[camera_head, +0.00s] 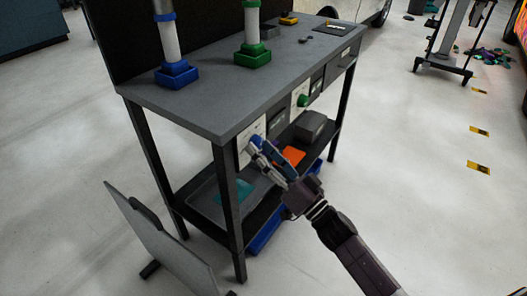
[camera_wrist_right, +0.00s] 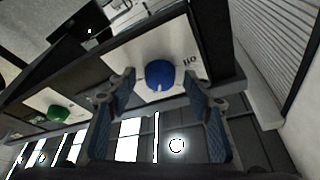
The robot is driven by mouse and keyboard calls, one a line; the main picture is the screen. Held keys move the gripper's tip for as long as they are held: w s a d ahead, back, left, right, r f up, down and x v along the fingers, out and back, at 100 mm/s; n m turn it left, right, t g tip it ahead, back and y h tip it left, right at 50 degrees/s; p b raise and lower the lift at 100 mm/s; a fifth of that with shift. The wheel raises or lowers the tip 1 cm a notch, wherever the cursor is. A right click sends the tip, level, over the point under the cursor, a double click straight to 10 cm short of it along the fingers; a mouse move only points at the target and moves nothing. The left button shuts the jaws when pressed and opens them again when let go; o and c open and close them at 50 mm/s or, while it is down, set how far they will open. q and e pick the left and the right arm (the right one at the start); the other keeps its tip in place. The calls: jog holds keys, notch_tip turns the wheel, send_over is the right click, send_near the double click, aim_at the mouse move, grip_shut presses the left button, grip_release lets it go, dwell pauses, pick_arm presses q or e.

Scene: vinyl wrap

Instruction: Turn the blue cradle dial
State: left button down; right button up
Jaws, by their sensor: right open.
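The blue dial (camera_wrist_right: 160,75) sits on a white panel (camera_wrist_right: 185,48) in the right wrist view, with a pale notch at its lower edge. My right gripper (camera_wrist_right: 159,83) is open, with one finger on each side of the dial in that view; I cannot tell whether they touch it. In the head view my right gripper (camera_head: 259,148) is at the panel on the table's front and largely hides the dial. The blue cradle (camera_head: 177,77) stands on the tabletop, holding a white roll upright. My left gripper is not in view.
A green dial (camera_head: 303,101) is further along the table's front, below the green cradle (camera_head: 251,56). The grey table (camera_head: 210,112) has a lower shelf with a grey box (camera_head: 312,126) and an orange item. A grey board (camera_head: 160,240) stands at the front left.

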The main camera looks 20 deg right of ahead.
jog(key=c, duration=1.2)
